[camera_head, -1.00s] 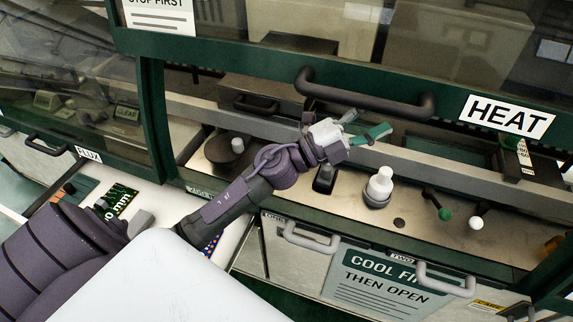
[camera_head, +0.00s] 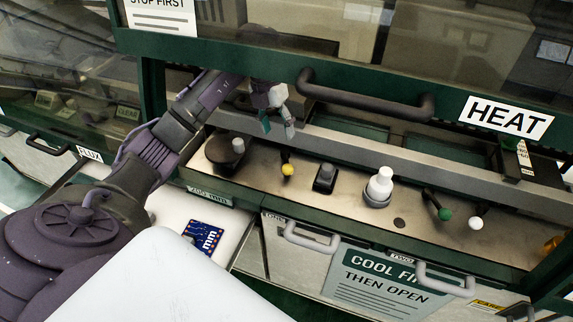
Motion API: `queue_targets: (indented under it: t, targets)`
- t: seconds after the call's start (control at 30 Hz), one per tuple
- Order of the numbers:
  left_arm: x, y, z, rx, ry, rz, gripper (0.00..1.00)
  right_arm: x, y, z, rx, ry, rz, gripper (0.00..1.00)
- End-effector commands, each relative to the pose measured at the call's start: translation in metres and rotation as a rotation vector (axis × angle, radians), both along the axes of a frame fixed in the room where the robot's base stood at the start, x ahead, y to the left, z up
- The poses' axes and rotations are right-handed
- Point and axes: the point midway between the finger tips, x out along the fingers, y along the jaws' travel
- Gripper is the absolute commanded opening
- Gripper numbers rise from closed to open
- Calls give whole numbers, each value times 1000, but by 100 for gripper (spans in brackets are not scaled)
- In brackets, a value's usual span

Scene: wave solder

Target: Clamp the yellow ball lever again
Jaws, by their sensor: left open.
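The yellow ball lever (camera_head: 288,169) stands on the metal panel, between a dark round knob and a black switch. Its short dark stem rises behind the ball. My left gripper (camera_head: 278,127) is above and behind the lever, close to the grey rail. Its fingers are apart and hold nothing, and they do not appear to touch the lever. My right gripper is not in view.
The panel (camera_head: 340,205) also carries a dark knob (camera_head: 226,150), a black switch (camera_head: 325,178), a white bottle (camera_head: 379,185), a green ball lever (camera_head: 444,213) and a white ball lever (camera_head: 476,223). A dark handle (camera_head: 365,95) crosses above. Drawer handles project below.

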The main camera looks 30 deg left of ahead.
Motion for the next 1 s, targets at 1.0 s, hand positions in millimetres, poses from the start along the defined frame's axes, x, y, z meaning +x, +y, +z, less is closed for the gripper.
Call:
queue_targets:
  t: [1.0]
  targets:
    - [2,-26,-128,-5,-2,-5,59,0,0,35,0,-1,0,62]
